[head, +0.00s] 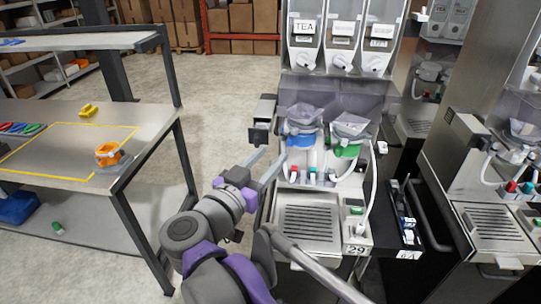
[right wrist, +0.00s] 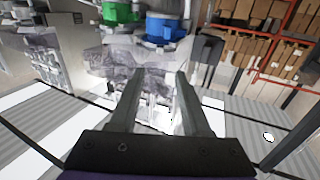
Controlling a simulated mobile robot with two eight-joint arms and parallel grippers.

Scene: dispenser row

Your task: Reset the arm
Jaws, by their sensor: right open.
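My right gripper (head: 275,153) is open and empty in the head view, with its two grey fingers pointing up and right toward the front of the dispenser machine (head: 308,215). In the right wrist view its fingers (right wrist: 155,78) are spread apart with nothing held between them. The machine's blue-collared hopper (head: 302,128) and green-collared hopper (head: 347,140) are just beyond the fingertips. The blue part (right wrist: 165,28) and green part (right wrist: 122,12) also show at the top of the right wrist view. My left gripper is not in view.
A steel workbench (head: 150,130) with a yellow-outlined area stands at the left, holding a jar with orange contents (head: 108,155) and a yellow item (head: 88,110). Tea canisters (head: 305,40) stand above the machine. Another dispenser (head: 500,215) is at the right. Open floor lies between bench and machine.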

